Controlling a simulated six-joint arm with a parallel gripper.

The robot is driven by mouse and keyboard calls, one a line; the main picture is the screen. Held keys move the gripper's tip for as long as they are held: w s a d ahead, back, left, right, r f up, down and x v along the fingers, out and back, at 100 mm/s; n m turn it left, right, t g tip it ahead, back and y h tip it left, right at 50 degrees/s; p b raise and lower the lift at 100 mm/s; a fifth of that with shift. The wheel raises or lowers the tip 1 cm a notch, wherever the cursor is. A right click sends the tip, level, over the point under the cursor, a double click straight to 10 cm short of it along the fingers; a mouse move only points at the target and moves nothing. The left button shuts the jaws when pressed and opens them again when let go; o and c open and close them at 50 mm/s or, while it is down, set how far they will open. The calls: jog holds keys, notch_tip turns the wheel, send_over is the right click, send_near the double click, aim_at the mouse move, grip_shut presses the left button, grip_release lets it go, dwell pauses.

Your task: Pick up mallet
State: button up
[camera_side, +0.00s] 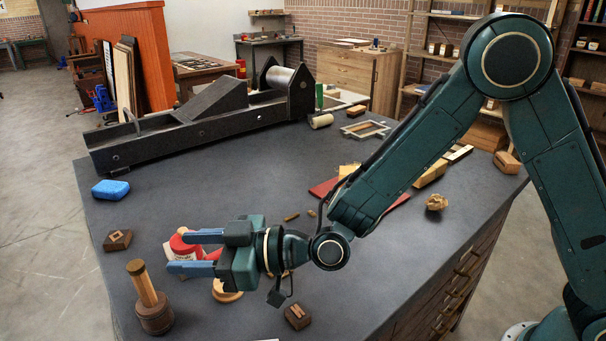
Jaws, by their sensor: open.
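The mallet (148,297) stands upright on the dark table near its front left, with a dark brown round head at the bottom and a light wooden handle pointing up, slightly tilted. My gripper (178,252) is above the table to the right of and a little higher in the picture than the mallet. Its two blue fingers point left and are spread apart, with nothing clearly held.
A blue sponge-like block (111,190) and a small wooden block (117,240) lie at the left. A round wooden piece (228,292) lies under my gripper, another small block (298,316) to its right. A long black press (200,115) fills the back.

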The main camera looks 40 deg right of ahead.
aim_at(145, 273)
jog(key=shift+m+t+y, duration=0.3)
jog(key=shift+m+t, duration=0.1)
jog(key=shift+t, duration=0.3)
jog(key=a+f, duration=0.1)
jog(key=f, duration=0.1)
jog(key=a+f, duration=0.1)
jog(key=f, duration=0.1)
jog(key=shift+a, duration=0.4)
jog(key=shift+w+a, duration=0.5)
jog(key=shift+a, duration=0.05)
jog(key=shift+w+a, duration=0.1)
jog(key=shift+a, duration=0.05)
jog(key=shift+x, duration=2.75)
jog(key=shift+r, duration=0.1)
jog(key=shift+c, duration=0.5)
grip_shut()
